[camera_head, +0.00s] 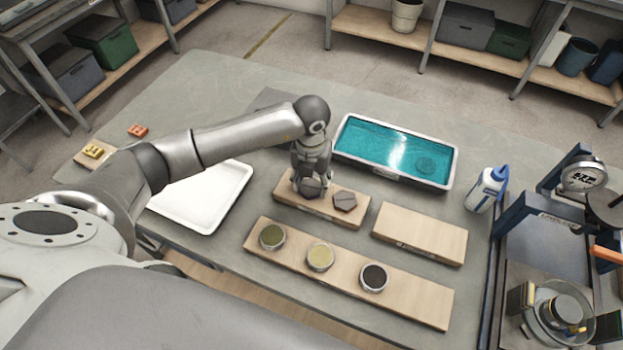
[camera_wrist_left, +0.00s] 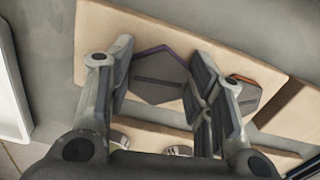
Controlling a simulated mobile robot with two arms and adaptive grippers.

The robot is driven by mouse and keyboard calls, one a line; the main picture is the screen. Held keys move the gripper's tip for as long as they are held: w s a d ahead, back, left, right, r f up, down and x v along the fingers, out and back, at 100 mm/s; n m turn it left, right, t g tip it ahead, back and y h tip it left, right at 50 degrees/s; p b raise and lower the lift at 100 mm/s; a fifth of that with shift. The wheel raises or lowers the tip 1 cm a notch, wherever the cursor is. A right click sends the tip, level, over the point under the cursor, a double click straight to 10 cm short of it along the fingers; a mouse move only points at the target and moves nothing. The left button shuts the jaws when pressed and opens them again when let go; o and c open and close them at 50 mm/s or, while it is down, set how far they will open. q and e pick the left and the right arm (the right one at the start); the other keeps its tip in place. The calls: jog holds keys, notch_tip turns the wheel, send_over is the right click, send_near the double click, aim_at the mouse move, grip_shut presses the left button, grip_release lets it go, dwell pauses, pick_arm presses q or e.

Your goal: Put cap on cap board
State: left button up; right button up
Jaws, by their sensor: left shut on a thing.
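My left gripper (camera_head: 311,176) reaches down over a wooden board (camera_head: 283,190) at the middle of the table. It is shut on a dark grey hexagonal cap (camera_head: 311,189) at that board. In the left wrist view this cap (camera_wrist_left: 158,77), with a purple edge, sits between the fingers. A second hexagonal cap (camera_head: 345,201) lies on the same board to the right. It shows an orange edge in the left wrist view (camera_wrist_left: 246,96), just outside the right finger. A bare wooden board (camera_head: 420,234) lies to the right. My right gripper is not in view.
A long board (camera_head: 415,300) in front holds three round tins (camera_head: 320,257). A teal liquid tray (camera_head: 440,180) lies behind and a white tray (camera_head: 205,200) to the left. A squeeze bottle (camera_head: 487,190) and a blue-framed gauge device (camera_head: 560,205) stand at the right.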

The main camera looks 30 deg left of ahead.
aim_at(311, 185)
pick_arm(q)
jog(key=o, duration=1)
jog(key=shift+f, duration=0.1)
jog(key=shift+o, duration=1)
jog(key=shift+r, duration=0.3)
notch_tip(311, 185, up, 12)
jog(key=b, duration=0.2)
jog(key=shift+s, duration=0.2)
